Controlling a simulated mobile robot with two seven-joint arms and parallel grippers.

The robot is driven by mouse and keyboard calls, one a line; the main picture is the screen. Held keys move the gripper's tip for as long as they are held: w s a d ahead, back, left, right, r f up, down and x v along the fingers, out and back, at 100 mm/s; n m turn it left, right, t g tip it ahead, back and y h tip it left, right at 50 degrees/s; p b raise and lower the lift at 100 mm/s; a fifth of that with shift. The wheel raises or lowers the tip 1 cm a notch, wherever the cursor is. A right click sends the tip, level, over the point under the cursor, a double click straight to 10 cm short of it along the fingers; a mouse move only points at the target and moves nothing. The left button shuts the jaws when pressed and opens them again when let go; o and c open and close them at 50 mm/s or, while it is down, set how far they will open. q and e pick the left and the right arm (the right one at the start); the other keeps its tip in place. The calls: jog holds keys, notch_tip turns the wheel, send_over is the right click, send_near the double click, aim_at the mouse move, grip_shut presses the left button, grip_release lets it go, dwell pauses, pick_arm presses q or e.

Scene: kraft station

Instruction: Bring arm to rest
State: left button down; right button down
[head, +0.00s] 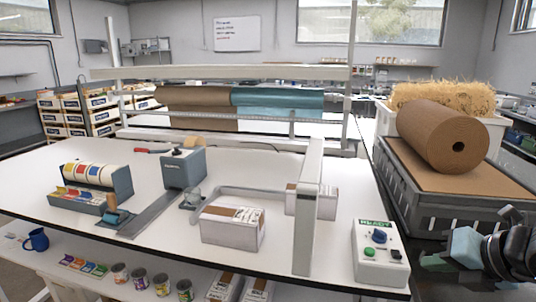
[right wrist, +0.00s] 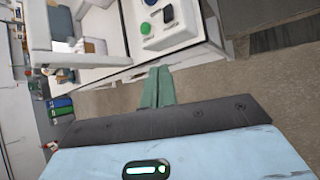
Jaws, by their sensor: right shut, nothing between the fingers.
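My right gripper (head: 465,248) is at the right edge of the head view, beside the table and in front of the dark crate. In the right wrist view its two green fingers (right wrist: 158,74) lie together, shut and empty, with the floor behind them. The control box (head: 380,255) with a blue knob and green button stands on the table corner, to the left of the gripper and apart from it. The box also shows in the right wrist view (right wrist: 170,22). My left gripper is in neither view.
The white table (head: 330,262) carries white cartons (head: 233,226), a grey dispenser (head: 184,168) and a label holder (head: 95,183). A grey crate (head: 440,205) with a brown paper roll (head: 440,137) stands at the right. Bare floor (right wrist: 240,80) lies below the gripper.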

jog(key=s+a+f+m+y, duration=0.2)
jog(key=s+a+f+y, duration=0.2)
jog(key=a+y, duration=0.35)
jog(key=s+a+f+m+y, duration=0.35)
jog(key=a+y, duration=0.25)
jog(key=a, duration=0.3)
jog(key=s+d+f+m+t+h, duration=0.1)
jog(key=d+f+m+t+h, duration=0.1)
jog(key=f+m+h, duration=0.3)
jog(key=s+d+f+m+t+h+p, duration=0.1)
jog(key=s+d+f+m+t+h, duration=0.15)
jog(key=f+m, duration=0.45)
jog(key=s+d+f+m+t+h, duration=0.1)
jog(key=d+f+m+t+h, duration=0.25)
jog(key=f+m, duration=0.25)
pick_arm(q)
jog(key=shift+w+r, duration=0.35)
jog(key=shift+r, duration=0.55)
pick_arm(e)
jog(key=s+a+f+m+g+h, duration=0.1)
jog(key=s+f+m+g+h, duration=0.3)
jog(key=s+f, duration=1.2)
jog(key=s+m+g, duration=0.1)
jog(key=m+g, duration=0.1)
jog(key=g, duration=0.1)
jog(key=shift+s+g, duration=0.15)
jog(key=shift+g, duration=0.25)
jog(key=shift+a, duration=0.1)
